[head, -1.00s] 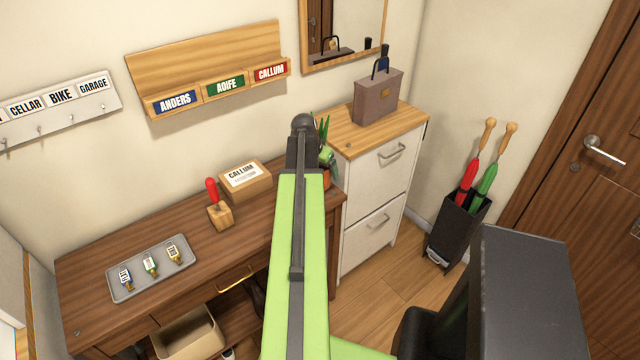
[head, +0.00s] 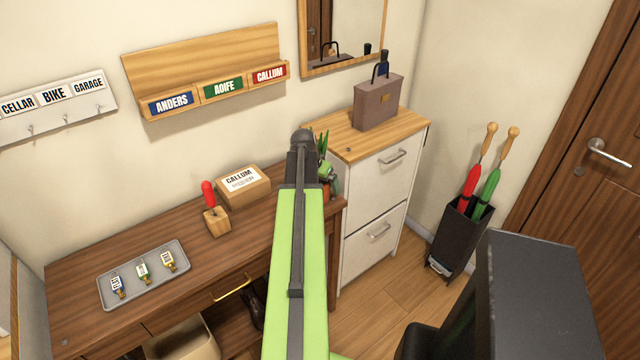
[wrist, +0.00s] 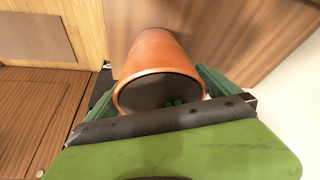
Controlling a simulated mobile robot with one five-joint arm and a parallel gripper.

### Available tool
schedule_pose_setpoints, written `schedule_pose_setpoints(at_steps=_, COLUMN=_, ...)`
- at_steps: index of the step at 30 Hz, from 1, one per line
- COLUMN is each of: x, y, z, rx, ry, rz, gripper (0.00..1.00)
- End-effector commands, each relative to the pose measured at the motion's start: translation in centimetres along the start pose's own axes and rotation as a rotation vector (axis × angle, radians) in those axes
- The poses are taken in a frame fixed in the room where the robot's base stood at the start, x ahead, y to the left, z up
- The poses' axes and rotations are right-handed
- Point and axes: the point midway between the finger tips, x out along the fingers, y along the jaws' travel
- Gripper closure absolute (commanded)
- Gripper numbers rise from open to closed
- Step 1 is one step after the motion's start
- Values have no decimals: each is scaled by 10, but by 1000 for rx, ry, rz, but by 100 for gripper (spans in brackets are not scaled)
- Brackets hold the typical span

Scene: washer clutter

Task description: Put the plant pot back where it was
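The plant pot is terracotta orange with green leaves. In the head view the pot (head: 326,190) shows at the desk's right end, partly hidden behind my arm. My gripper (head: 331,168) is at the pot, mostly hidden by the arm. In the wrist view the pot (wrist: 158,55) lies between the two green fingers of my gripper (wrist: 158,86), which press close on both its sides. Its dark open rim faces the camera. I cannot tell whether its base touches the desk (head: 85,260).
On the desk are a grey key tray (head: 180,277), a red-handled tool in a wooden block (head: 216,222) and a cardboard box (head: 255,190). A white cabinet (head: 375,200) with a bag (head: 378,103) stands right of the desk. An umbrella stand (head: 455,240) is farther right.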

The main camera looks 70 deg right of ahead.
Motion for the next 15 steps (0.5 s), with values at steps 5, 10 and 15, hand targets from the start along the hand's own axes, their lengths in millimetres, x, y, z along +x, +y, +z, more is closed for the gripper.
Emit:
schedule_pose_setpoints(at_steps=5, x=-1, y=0, z=0, rx=-1, ry=0, rz=0, gripper=0)
schedule_pose_setpoints(at_steps=10, x=-16, y=-1, z=-2, rx=-2, ry=0, rz=-1, gripper=0)
schedule_pose_setpoints(at_steps=15, x=-50, y=0, z=-4, rx=-2, ry=0, rz=-1, gripper=0)
